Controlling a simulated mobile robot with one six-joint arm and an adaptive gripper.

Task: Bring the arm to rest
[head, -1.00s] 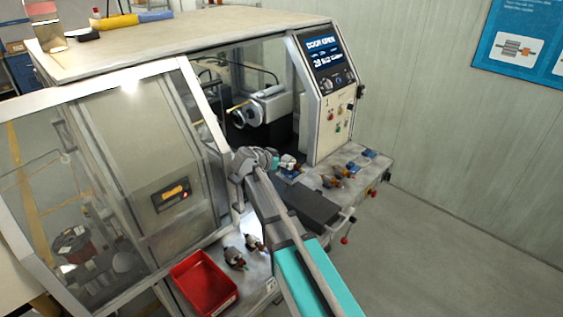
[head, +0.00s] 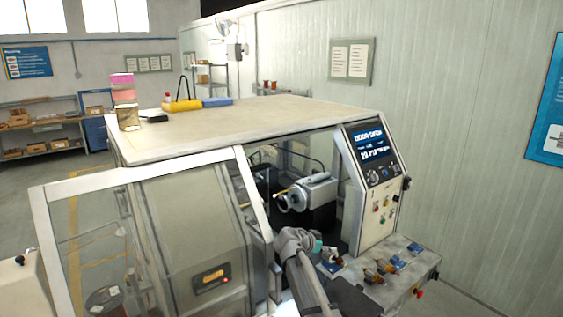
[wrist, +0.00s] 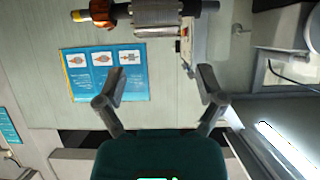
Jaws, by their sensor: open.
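My arm (head: 304,262) reaches up from the bottom of the head view to the front of the winding machine, in front of its open doorway. The end of the arm is small there and its fingers cannot be made out. In the wrist view my gripper (wrist: 161,82) has its two fingers wide apart with nothing between them. An armature (wrist: 158,12) with a copper winding and a grey core lies across the top of the wrist view, beyond the fingertips and apart from them.
The machine's door (head: 190,240) stands at the left of the opening. A spindle (head: 308,192) shows inside. Several armatures, one of them here (head: 374,276), lie on the right ledge below the control panel (head: 372,152). A wall poster (wrist: 104,73) shows between the machine parts.

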